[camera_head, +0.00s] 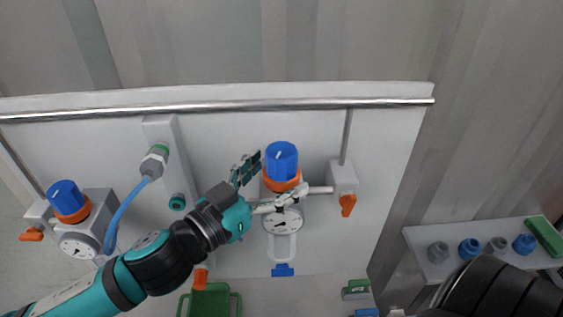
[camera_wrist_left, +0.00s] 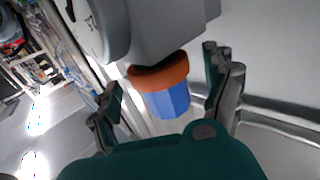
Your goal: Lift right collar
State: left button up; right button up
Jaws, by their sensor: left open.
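The right collar is an orange ring (camera_head: 281,184) below the blue knob (camera_head: 281,158) of the right regulator, above a round gauge (camera_head: 283,221). My left gripper (camera_head: 263,183) is open, with one finger left of the knob and the other passing in front, just below the collar. In the left wrist view the orange collar (camera_wrist_left: 158,76) and blue knob (camera_wrist_left: 168,103) sit between the spread fingers (camera_wrist_left: 165,103). The fingers appear clear of both. A second regulator at the far left has its own orange collar (camera_head: 74,214) and blue knob (camera_head: 64,194). My right gripper is out of view.
A metal rail (camera_head: 220,107) runs along the panel top. A blue hose (camera_head: 125,210) hangs from a fitting left of my gripper. An orange lever (camera_head: 348,205) is right of the collar. A shelf (camera_head: 425,258) with grey and blue caps is at the right.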

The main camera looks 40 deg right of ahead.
pick_arm(q)
jog(key=shift+x, duration=1.15)
jog(key=c, duration=1.7)
jog(key=shift+r+p, duration=0.85)
jog(key=shift+p, duration=0.2)
jog(key=o, duration=1.7)
jog(key=shift+a, duration=0.1)
